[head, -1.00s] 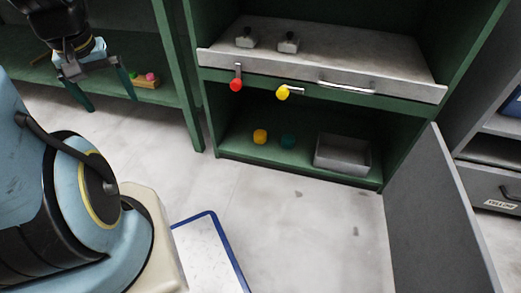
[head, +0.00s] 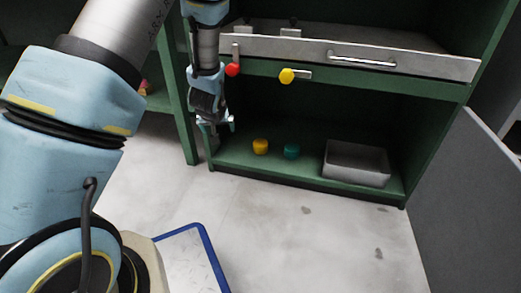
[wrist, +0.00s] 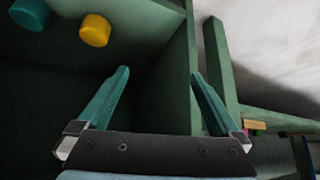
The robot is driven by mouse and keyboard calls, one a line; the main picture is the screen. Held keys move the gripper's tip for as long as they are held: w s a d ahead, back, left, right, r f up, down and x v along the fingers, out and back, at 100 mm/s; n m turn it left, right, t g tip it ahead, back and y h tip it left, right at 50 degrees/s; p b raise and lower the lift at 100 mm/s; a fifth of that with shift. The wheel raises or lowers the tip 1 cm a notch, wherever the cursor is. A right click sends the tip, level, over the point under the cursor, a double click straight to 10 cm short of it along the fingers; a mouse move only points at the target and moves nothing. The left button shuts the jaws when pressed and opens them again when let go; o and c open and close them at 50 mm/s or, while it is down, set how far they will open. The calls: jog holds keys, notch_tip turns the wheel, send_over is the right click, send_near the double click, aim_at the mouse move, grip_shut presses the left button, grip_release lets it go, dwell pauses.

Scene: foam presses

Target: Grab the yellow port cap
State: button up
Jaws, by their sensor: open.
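The yellow port cap (head: 260,146) is a short yellow-orange cylinder on the green lower shelf of the cabinet. In the wrist view the yellow cap (wrist: 95,30) shows at the upper left, ahead of and to the left of my fingers. A teal cap (head: 291,151) sits just to its right in the head view, and at the top left corner of the wrist view (wrist: 30,14). My gripper (wrist: 160,75) is open and empty, its two teal fingers spread near a green cabinet side panel. In the head view my gripper (head: 216,122) is at the cabinet's left side, left of the yellow cap.
A grey metal bin (head: 357,163) stands on the shelf's right. Above the shelf are a drawer with a handle (head: 362,59), a red knob (head: 233,70) and a yellow knob (head: 287,76). A green post (head: 184,100) stands left. An open grey door (head: 455,185) is at right.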

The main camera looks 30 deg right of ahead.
aim_at(260, 143)
jog(key=d+f+m+h+b, duration=0.1)
jog(key=d+f, duration=0.2)
jog(key=d, duration=0.2)
jog(key=d+f+m+b, duration=0.1)
jog(key=d+f, duration=0.3)
jog(key=d, duration=0.1)
jog(key=d+f+h+b, duration=0.1)
jog(key=d+f, duration=0.2)
jog(key=d, duration=0.1)
jog(key=shift+s+d+f+m+t+h, duration=0.15)
jog(key=shift+s+d+m+t+h, duration=0.15)
jog(key=shift+d+m, duration=0.1)
jog(key=b+x, duration=0.4)
jog(key=shift+w+f, duration=0.1)
jog(key=shift+f, duration=0.35)
jog(key=shift+w+d+f, duration=0.15)
jog(key=shift+w+d, duration=0.05)
jog(key=shift+w, duration=0.1)
jog(key=shift+c, duration=0.2)
jog(key=c, duration=1.3)
